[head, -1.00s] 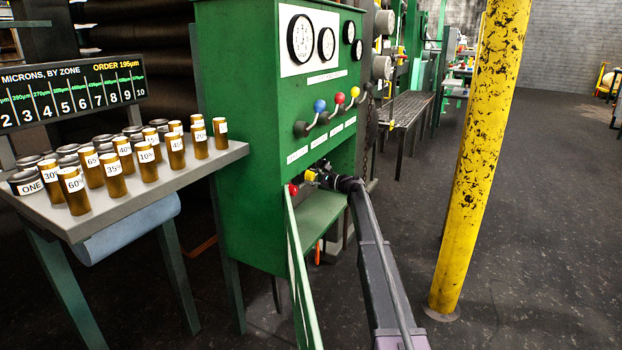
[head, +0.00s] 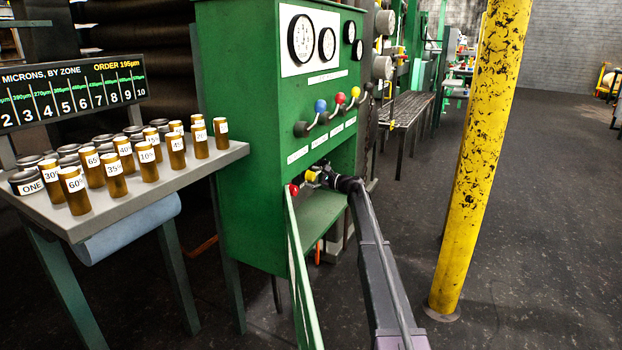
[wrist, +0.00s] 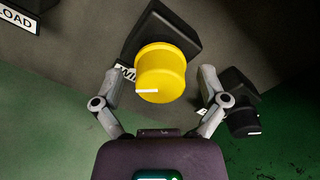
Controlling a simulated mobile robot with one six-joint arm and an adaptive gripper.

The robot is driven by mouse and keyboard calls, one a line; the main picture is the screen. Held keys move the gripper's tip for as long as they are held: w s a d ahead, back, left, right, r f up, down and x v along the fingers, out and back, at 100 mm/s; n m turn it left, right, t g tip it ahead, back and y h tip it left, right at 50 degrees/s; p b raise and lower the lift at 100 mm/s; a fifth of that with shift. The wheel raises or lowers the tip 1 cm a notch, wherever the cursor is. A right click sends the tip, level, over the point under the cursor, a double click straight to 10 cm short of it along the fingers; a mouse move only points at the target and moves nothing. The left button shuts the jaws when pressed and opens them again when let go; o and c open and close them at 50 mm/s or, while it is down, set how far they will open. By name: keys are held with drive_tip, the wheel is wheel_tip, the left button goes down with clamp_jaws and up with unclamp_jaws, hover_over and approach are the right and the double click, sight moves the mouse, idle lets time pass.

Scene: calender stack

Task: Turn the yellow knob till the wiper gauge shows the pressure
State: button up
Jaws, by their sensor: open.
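The yellow knob (wrist: 163,70) is round, with a white mark line near its lower left edge, on a dark square mount in the wrist view. It also shows small in the head view (head: 311,176), low on the front of the green cabinet. My gripper (wrist: 160,80) is open, with one finger at each side of the knob; I cannot tell whether they touch it. Several round white gauges, including a large one (head: 301,38), sit at the cabinet's top. Their labels and needle readings are too small to read, so I cannot tell which is the wiper gauge.
A black knob (wrist: 241,118) with a white mark is close to my right finger. A red knob (head: 293,189) is left of the yellow one. Blue, red and yellow ball levers (head: 320,106) stick out above. A yellow post (head: 480,160) stands to the right, with open floor around it.

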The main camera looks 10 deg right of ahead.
drive_tip(key=v, duration=1.2)
idle(0.3)
drive_tip(key=s+a+f+n+g+h+p, duration=0.1)
drive_tip(key=s+a+f+n+g+h, duration=0.2)
drive_tip(key=s, duration=0.6)
drive_tip(key=s+a+f+n+g+h+p, duration=0.1)
drive_tip(key=s+a+f+n+g+p, duration=0.15)
drive_tip(key=s+a, duration=0.45)
drive_tip(key=s+a+f+n+g+h+p, duration=0.1)
drive_tip(key=s+a+f+n+h, duration=0.2)
drive_tip(key=s, duration=0.7)
drive_tip(key=s+d+n+g+h+p, duration=0.1)
drive_tip(key=s+n+h+p, duration=0.15)
drive_tip(key=s, duration=0.75)
drive_tip(key=s+d+f+n+g+h+p, duration=0.1)
drive_tip(key=s+n+g+h, duration=0.15)
drive_tip(key=s, duration=0.65)
drive_tip(key=s+d+n+g+h+p, duration=0.1)
drive_tip(key=s+n+h, duration=0.25)
drive_tip(key=s, duration=0.65)
wheel_tip(320, 180, up, 37)
drive_tip(key=p, duration=3.7)
drive_tip(key=shift+w+a+y, duration=0.2)
drive_tip(key=shift+w+y, duration=0.15)
drive_tip(key=shift+y, duration=0.1)
